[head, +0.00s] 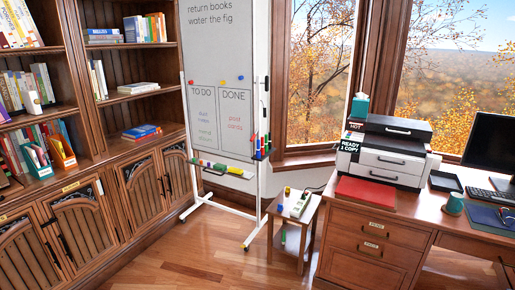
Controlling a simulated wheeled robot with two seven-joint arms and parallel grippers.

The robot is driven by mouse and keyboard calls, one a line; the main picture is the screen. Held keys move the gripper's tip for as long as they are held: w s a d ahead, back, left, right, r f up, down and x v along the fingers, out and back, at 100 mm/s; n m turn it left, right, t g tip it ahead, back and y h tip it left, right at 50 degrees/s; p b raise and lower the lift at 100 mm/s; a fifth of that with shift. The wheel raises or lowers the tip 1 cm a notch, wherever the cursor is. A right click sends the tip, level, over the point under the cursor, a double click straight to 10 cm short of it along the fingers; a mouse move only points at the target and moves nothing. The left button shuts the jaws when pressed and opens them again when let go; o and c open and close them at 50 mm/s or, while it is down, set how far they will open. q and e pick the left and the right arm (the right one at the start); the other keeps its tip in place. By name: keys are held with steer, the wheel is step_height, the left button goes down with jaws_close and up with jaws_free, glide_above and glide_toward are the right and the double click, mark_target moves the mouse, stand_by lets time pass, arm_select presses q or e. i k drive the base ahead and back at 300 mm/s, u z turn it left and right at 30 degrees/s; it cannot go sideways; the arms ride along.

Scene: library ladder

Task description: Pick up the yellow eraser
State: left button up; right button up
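A small wooden side table (291,223) stands right of the whiteboard. Whether any of these is the eraser is too small to tell. Neither of my grippers is in view.
Bookshelves with cabinets (82,222) line the left. A desk (375,228) at right carries a printer (385,155), a red folder (366,192), a teal mug (454,204) and a monitor (490,140). The whiteboard's wheeled legs spread over the floor. Wooden floor (190,265) in front is clear.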

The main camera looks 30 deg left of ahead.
mark_target(237, 172)
steer(key=z, duration=0.85)
steer(key=k, duration=0.15)
steer(key=u, duration=2.25)
steer(key=i, duration=2.4)
steer(key=z, duration=0.9)
